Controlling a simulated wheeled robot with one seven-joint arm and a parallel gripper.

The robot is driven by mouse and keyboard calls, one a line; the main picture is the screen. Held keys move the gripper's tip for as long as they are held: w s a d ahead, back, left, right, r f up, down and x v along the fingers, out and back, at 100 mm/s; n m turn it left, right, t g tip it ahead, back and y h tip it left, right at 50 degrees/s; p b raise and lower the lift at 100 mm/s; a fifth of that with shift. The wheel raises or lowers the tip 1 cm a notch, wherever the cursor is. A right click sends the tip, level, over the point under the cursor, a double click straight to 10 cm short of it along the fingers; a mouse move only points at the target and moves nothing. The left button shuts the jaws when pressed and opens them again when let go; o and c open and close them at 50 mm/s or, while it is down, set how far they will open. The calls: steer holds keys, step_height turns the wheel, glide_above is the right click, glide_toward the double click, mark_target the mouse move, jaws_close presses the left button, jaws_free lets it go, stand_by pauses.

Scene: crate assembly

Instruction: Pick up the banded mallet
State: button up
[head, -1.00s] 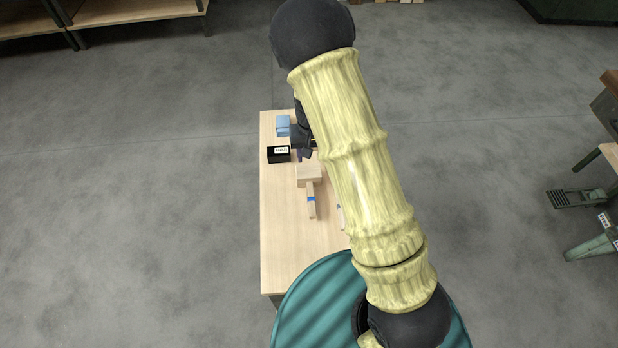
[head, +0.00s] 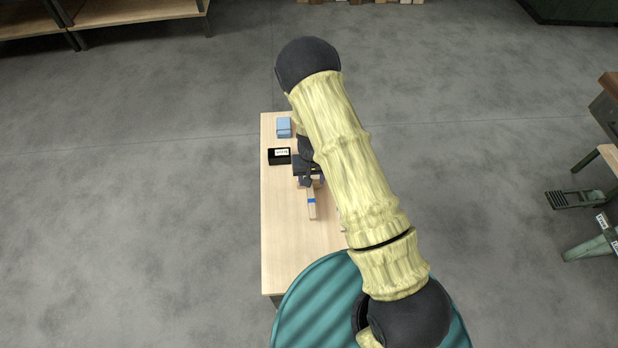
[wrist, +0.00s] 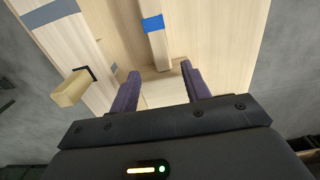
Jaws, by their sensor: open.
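The banded mallet (head: 312,208) is pale wood with a blue band around its handle. It lies on the light wooden table (head: 280,235), handle toward the bottom of the head view. My gripper (head: 309,182) is over its head end and hides most of the head there. In the wrist view the handle (wrist: 158,46) runs up the picture, and the mallet's head lies at the open purple fingers of my gripper (wrist: 160,68). The fingers are apart with nothing clamped; I cannot tell their height above the head.
A black box with a white label (head: 279,156) and a blue object (head: 284,127) stand at the table's far end. In the wrist view a pale wooden piece with grey bands (wrist: 70,35) lies left of the mallet, near a wooden block (wrist: 71,89). The table's left strip is clear.

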mark_target(311, 193)
steer(key=shift+f, duration=0.25)
steer(key=shift+a+f+p, duration=0.15)
steer(key=shift+f+p, duration=0.25)
steer(key=shift+f, duration=0.95)
steer(key=shift+a+f+p, duration=0.1)
steer(key=shift+f+p, duration=0.3)
steer(key=shift+f, duration=0.9)
steer(key=shift+c, duration=0.5)
jaws_close()
